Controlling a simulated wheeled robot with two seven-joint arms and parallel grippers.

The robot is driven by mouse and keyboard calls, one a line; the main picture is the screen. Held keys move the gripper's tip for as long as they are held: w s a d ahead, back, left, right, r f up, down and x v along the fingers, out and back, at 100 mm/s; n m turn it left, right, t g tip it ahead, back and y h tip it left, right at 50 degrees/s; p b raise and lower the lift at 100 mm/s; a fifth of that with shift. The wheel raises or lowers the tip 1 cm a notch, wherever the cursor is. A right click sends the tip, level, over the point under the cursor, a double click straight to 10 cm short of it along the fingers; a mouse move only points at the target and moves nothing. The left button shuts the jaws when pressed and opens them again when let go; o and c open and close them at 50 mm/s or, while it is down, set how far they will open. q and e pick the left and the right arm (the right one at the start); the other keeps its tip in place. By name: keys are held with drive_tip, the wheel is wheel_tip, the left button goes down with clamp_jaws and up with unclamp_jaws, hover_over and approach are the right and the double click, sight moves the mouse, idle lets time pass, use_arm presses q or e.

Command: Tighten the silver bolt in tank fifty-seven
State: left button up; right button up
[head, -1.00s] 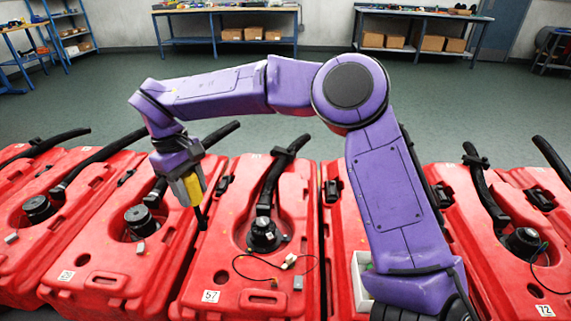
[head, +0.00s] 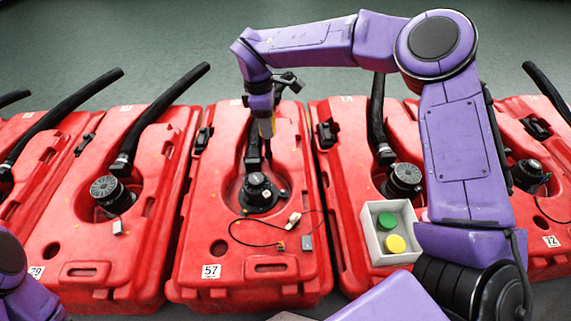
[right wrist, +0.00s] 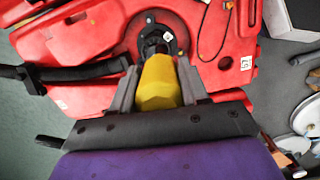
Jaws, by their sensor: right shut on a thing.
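Tank fifty-seven (head: 291,262) is the red tank in the middle of the head view, with a white "57" label (head: 211,271). A black round fitting (head: 259,192) sits in its recess, and a black hose rises behind it. My right gripper (head: 265,122) is over the tank's far part, shut on a yellow-handled tool (right wrist: 158,84) that points down towards the fitting. The tool's tip is hard to make out against the black parts. I cannot pick out the silver bolt. My left gripper is out of view; only part of my left arm shows at bottom left.
Red tanks stand close on both sides, one labelled 29 (head: 37,272) and one labelled 72 (head: 550,241). A white box (head: 375,249) with a green and a yellow round piece sits to the right. A thin cable (head: 262,245) lies on tank fifty-seven.

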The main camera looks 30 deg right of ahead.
use_arm(q)
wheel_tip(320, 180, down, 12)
drive_tip(key=b, duration=0.9)
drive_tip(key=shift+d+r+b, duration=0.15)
drive_tip(key=shift+b, duration=0.15)
use_arm(e)
drive_tip(key=w+d+f+n, duration=0.1)
drive_tip(key=f+n, duration=0.4)
drive_tip(key=f, duration=0.6)
drive_tip(key=w+d+f+n+t, duration=0.1)
drive_tip(key=d+f+n, duration=0.3)
drive_tip(key=f, duration=0.7)
drive_tip(key=shift+f+n+h, duration=0.3)
drive_tip(key=shift+f+n, duration=0.05)
drive_tip(key=shift+n, duration=0.25)
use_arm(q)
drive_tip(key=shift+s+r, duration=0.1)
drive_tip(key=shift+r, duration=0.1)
use_arm(e)
drive_tip(key=shift+d, duration=0.1)
